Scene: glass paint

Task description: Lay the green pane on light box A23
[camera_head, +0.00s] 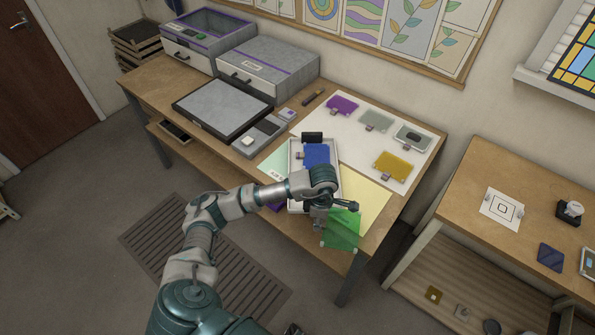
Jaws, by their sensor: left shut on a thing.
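The green pane (341,232) is translucent and hangs tilted from my left gripper (338,207), over the front edge of the wooden table. The gripper is shut on the pane's upper edge, and my wrist hides part of the grip. A flat box with a grey top and dark frame (223,104) lies at the left of the table. A white-framed tray (293,160) with a blue pane (316,156) lies behind my wrist. No label reading A23 is legible, so I cannot tell which one is light box A23. My right gripper is out of view.
A white sheet (352,135) at the back right carries purple (342,105), pale green (376,120), grey (411,137) and yellow (390,165) panes. Grey machines (268,68) stand at the back left. A second table (470,190) is at right, across a gap.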

